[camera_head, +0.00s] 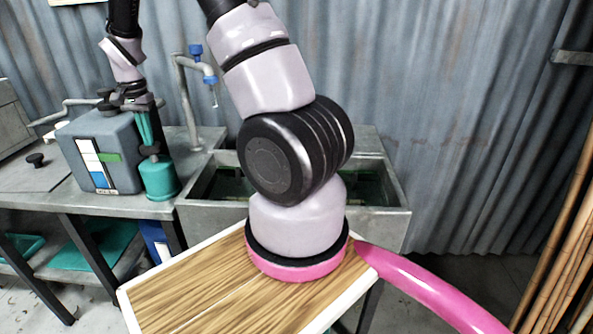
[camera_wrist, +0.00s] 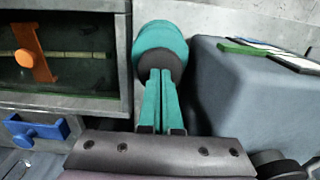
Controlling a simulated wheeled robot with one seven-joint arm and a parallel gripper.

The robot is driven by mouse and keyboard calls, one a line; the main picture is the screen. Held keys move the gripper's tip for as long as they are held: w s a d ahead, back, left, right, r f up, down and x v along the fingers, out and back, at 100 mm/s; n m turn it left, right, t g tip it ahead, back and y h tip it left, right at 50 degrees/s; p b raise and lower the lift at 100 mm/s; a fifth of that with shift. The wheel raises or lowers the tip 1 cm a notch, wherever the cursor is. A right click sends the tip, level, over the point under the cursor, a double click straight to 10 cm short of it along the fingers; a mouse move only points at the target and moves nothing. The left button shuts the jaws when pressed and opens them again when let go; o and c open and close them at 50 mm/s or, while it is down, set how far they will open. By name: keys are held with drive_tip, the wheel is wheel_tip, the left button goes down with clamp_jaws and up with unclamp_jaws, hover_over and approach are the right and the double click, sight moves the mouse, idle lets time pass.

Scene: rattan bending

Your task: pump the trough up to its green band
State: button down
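A grey tank (camera_head: 112,140) stands on the metal bench at the left, with a gauge panel (camera_head: 92,163) of white and blue on its front. A green band (camera_head: 110,157) crosses the gauge's right side; the exact level is too small to read. Right of the tank stands a teal pump (camera_head: 160,180) with a dark top knob. My gripper (camera_head: 149,145) points down over the pump, its teal fingers close together with the tips at the knob. In the wrist view my gripper (camera_wrist: 161,75) looks shut, overlapping the knob (camera_wrist: 160,64); contact is hard to tell.
A metal sink basin (camera_head: 385,222) stands right of the pump, with a blue-handled tap (camera_head: 196,50) behind. The wrist view shows an orange lever (camera_wrist: 38,58) and a blue fitting (camera_wrist: 36,131) at left. Rattan poles (camera_head: 562,240) lean at far right.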

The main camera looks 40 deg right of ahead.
drive_tip(key=shift+f, duration=0.9)
drive_tip(key=shift+r, duration=3.2)
wheel_tip(320, 180, up, 6)
drive_tip(key=s+d+r+n+t+y, duration=0.2)
drive_tip(key=s+d+r+t, duration=0.15)
drive_tip(key=s+r, duration=1)
drive_tip(key=s+d+r+n+t, duration=0.1)
drive_tip(key=s+t, duration=0.1)
drive_tip(key=s, duration=0.5)
drive_tip(key=s+d+r+n+t, duration=0.1)
drive_tip(key=s+r, duration=0.1)
drive_tip(key=s, duration=0.4)
drive_tip(key=shift+s+d+r+n+t, duration=0.15)
drive_tip(key=shift+s+n+t, duration=0.2)
drive_tip(key=shift+n, duration=0.05)
